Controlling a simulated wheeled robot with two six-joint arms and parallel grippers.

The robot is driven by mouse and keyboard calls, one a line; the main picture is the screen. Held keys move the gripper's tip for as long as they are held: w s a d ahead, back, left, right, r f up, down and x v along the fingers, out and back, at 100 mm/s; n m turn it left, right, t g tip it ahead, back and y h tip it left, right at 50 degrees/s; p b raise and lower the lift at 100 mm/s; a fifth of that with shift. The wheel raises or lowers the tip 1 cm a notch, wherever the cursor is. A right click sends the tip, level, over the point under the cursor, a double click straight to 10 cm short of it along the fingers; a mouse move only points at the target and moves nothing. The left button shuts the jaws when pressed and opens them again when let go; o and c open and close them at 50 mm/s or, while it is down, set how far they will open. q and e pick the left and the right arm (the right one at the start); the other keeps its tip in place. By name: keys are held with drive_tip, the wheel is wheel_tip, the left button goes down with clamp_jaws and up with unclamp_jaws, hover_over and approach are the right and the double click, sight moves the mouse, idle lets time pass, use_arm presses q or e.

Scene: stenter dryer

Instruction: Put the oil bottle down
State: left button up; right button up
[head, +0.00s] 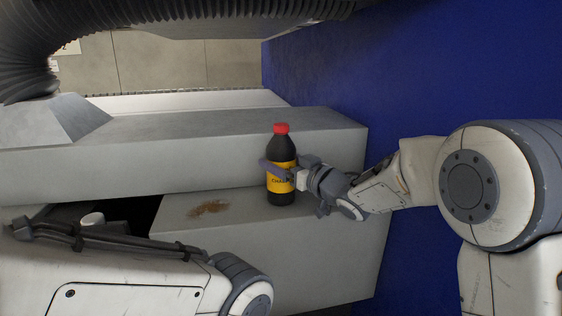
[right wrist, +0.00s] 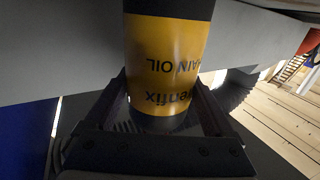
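The oil bottle (head: 282,149) is black with a red cap and a yellow label, and it stands upright in the head view. My right gripper (head: 279,172) comes from the right with its fingers around the label part of the bottle. In the right wrist view the bottle (right wrist: 165,50) sits between the two fingers (right wrist: 160,92), which appear to press on its sides. Its base is over the lower grey ledge (head: 334,236); I cannot tell whether it touches. My left arm shows at lower left, but its gripper is not in view.
A higher grey block (head: 200,158) runs just behind the bottle. A brown stain (head: 209,208) marks the ledge left of the bottle, and a dark opening (head: 128,212) lies further left. A ribbed hose (head: 190,16) crosses the top. Bare ledge lies around the bottle.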

drive_tip(key=shift+o, duration=0.4)
drive_tip(key=shift+r, duration=0.2)
drive_tip(key=shift+s+d+f, duration=0.1)
drive_tip(key=shift+s+d, duration=0.15)
drive_tip(key=shift+d, duration=0.05)
drive_tip(key=b+v, duration=0.3)
drive_tip(key=v, duration=0.8)
drive_tip(key=shift+s, duration=0.15)
